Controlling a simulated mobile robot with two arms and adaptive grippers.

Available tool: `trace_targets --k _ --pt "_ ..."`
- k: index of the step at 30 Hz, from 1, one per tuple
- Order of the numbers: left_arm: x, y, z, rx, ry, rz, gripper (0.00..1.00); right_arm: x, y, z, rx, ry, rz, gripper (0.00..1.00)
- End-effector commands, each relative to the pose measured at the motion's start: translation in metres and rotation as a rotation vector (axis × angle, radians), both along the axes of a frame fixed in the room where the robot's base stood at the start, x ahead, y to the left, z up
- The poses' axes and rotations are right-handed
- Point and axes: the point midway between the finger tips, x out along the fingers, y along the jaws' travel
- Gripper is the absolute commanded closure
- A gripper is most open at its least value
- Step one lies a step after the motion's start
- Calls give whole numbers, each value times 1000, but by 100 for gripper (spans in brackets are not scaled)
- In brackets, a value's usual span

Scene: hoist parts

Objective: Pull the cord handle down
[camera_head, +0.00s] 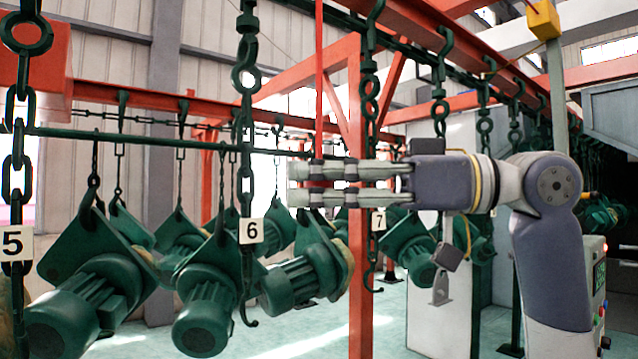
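A thin red cord (319,80) hangs straight down from the top of the camera_head view. It runs to the fingertips of my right gripper (318,184), which reaches in from the right and points left. The two fingers lie one above the other, close together. A red piece, seemingly the cord handle, shows in the narrow gap between them. My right gripper looks shut on it. The fingers hide most of the handle, so its shape does not show. My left gripper is not in view.
Green hoist motors (205,305) hang at the left and middle behind green chains with number plates 5 (14,243), 6 (250,231) and 7 (379,219). A red post (361,300) stands behind the gripper. A control box with buttons (600,290) is at right.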

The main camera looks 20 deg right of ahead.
Motion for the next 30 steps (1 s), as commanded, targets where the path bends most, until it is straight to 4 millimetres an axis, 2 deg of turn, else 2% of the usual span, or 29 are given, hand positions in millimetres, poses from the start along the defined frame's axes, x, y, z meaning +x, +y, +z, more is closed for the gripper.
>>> trace_targets --k 7,16,25,26,28,29,30 --pt "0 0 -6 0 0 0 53 0 0 -8 0 0 -1 100" --pt "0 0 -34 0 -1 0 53 0 -1 -46 0 0 -1 100" --pt "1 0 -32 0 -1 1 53 0 -1 -46 -2 0 -1 100" --pt "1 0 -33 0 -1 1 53 0 0 -46 -2 0 -1 73" --pt "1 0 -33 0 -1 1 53 0 0 -46 -3 1 -1 57" --pt "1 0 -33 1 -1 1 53 0 0 -46 -3 1 -1 52" --pt "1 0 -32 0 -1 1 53 0 0 -46 -2 1 -1 52"
